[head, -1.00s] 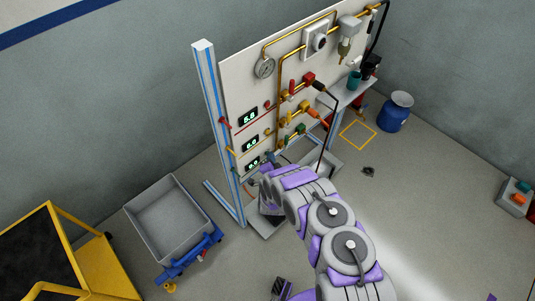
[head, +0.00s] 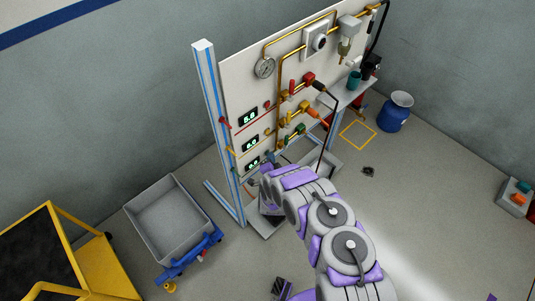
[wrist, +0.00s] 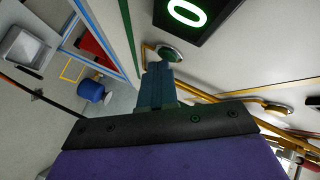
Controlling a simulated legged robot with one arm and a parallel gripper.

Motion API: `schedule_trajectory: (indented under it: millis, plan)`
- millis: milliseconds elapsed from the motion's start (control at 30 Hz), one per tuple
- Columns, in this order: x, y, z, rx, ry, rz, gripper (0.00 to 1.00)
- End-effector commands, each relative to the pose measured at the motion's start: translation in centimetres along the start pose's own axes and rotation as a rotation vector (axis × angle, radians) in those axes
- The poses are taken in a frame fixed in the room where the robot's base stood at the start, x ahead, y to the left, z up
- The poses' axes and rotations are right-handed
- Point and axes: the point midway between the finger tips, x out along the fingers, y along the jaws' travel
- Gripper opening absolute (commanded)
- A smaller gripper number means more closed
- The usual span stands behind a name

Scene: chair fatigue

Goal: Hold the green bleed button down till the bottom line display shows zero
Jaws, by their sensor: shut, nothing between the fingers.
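The bottom line display (head: 252,163) is the lowest of three on the white panel (head: 235,80), with lit green digits too small to read surely. In the wrist view, a display (wrist: 188,12) is cut off by the top edge and shows a lit "0"; any other digits are out of frame. My gripper (wrist: 158,72) is shut and empty, its tips at a round, greenish button (wrist: 169,53) beside that display. The tips overlap the button's edge in the picture; I cannot tell whether it is pressed in. In the head view my arm hides the gripper's tips.
Coloured valves and brass pipes (head: 280,110) stick out from the panel near my arm. A grey bin (head: 168,222) on a blue trolley and a yellow cart (head: 100,265) stand at left. A blue drum (head: 394,117) is at right. The floor at right is mostly clear.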

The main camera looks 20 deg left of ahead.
Motion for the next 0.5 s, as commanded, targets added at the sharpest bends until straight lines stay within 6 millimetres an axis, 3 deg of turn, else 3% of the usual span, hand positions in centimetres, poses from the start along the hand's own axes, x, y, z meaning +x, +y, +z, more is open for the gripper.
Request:
schedule_trajectory:
  millis: [500]
  plan:
    - [-1.1,0.6,-0.8,-0.001,-0.002,0.000,0.00]
